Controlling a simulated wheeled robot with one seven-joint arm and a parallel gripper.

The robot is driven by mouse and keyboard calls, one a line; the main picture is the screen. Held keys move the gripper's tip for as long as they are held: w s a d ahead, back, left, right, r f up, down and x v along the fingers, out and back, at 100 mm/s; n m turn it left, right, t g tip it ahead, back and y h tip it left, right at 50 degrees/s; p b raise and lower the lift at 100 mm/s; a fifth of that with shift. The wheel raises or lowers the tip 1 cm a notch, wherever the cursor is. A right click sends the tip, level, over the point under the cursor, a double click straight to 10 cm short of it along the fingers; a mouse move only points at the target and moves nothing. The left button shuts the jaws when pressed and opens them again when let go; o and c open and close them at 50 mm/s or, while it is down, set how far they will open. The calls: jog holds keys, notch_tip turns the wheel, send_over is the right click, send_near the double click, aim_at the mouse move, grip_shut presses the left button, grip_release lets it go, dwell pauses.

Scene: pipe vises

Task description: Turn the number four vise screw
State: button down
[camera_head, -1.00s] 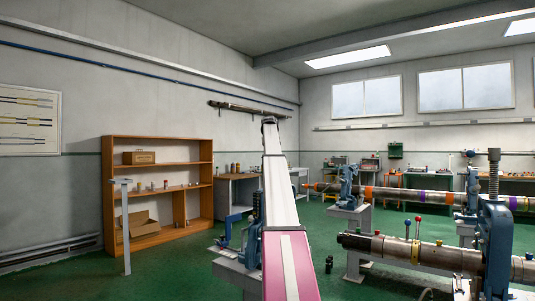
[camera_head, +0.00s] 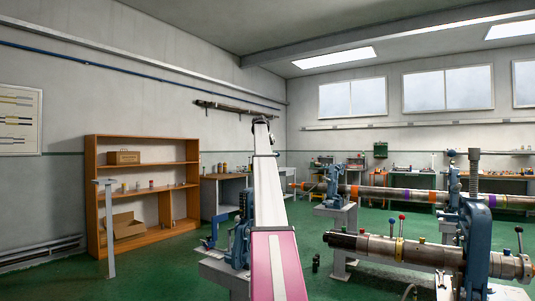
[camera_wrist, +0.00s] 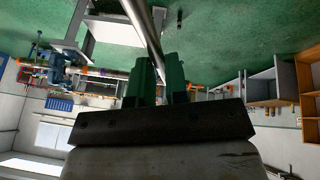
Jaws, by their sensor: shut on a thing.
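In the wrist view, my gripper (camera_wrist: 160,82) has two green fingers closed around the end of a grey metal bar (camera_wrist: 144,25). The bar runs away from the fingers to the picture's top edge. In the head view, my arm reaches away from me; its far end is small and dark, so the fingers cannot be made out there. A large blue vise (camera_head: 477,240) with an upright screw (camera_head: 474,172) stands at right. Other blue vises stand at centre right (camera_head: 334,186) and beside my arm at left (camera_head: 240,240). I cannot read a number on any vise.
A long pipe (camera_head: 400,248) with coloured knobs lies through the right vise, with a banded pipe (camera_head: 400,194) behind. A wooden shelf (camera_head: 90,190) and a thin grey stand (camera_head: 108,230) are at left. Green floor (camera_head: 370,285) is open between.

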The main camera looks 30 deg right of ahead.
jog(key=shift+r, duration=0.35)
jog(key=c, duration=1.2)
grip_release()
jog(key=shift+s+r, duration=0.1)
jog(key=shift+s, duration=0.05)
jog(key=shift+o, duration=0.4)
jog(key=shift+f, duration=0.2)
jog(key=v, duration=1)
jog(key=shift+a+r, duration=0.15)
jog(key=shift+r, duration=0.2)
jog(key=shift+c, duration=0.2)
